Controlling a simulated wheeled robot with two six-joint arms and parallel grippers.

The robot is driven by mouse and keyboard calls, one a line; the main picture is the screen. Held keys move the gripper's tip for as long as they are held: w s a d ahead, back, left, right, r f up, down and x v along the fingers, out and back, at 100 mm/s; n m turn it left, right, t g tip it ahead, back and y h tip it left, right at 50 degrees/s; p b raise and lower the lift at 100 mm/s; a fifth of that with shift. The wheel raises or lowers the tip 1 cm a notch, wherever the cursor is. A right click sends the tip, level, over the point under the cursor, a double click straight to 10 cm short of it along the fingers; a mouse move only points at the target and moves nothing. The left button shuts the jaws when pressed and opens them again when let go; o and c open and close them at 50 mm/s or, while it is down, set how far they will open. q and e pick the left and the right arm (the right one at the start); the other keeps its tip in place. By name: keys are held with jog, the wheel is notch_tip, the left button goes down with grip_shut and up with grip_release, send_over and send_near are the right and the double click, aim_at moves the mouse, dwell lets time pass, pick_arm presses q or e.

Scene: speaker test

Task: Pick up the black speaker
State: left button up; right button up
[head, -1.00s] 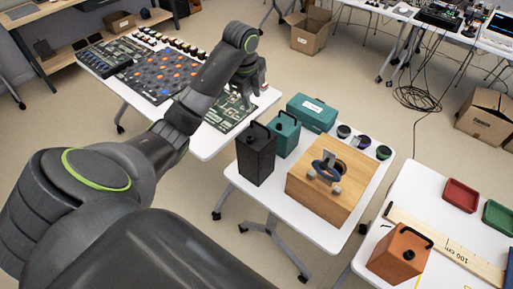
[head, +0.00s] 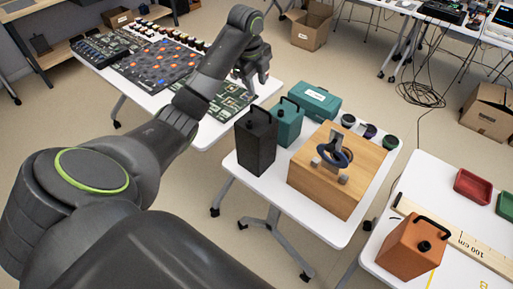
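The black speaker (head: 255,146), an upright dark box with a handle on top, stands at the left edge of the white middle table. My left arm comes in from the left. My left gripper (head: 256,82) is above and behind the speaker in the picture, over the near end of the circuit-board table, and points down. Its fingers look apart, with nothing between them. It does not touch the speaker. My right gripper is not in view.
A teal box with a handle (head: 287,124) stands close behind the speaker. A wooden block (head: 325,190) with a blue ring device is to its right. A teal case (head: 315,103) lies behind. An orange box (head: 405,250) stands on the right table.

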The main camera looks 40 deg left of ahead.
aim_at(260, 108)
pick_arm(q)
jog(key=p+x, duration=0.1)
jog(key=x, duration=0.2)
jog(key=p+x, duration=0.1)
jog(key=x, duration=0.1)
jog(key=p+x, duration=0.1)
jog(key=x, duration=0.2)
jog(key=shift+s+d+f, duration=0.25)
jog(key=shift+f, duration=0.35)
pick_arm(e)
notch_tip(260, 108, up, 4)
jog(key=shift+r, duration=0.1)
pick_arm(q)
grip_shut()
dwell(0.5)
jog(key=shift+w+r, duration=0.15)
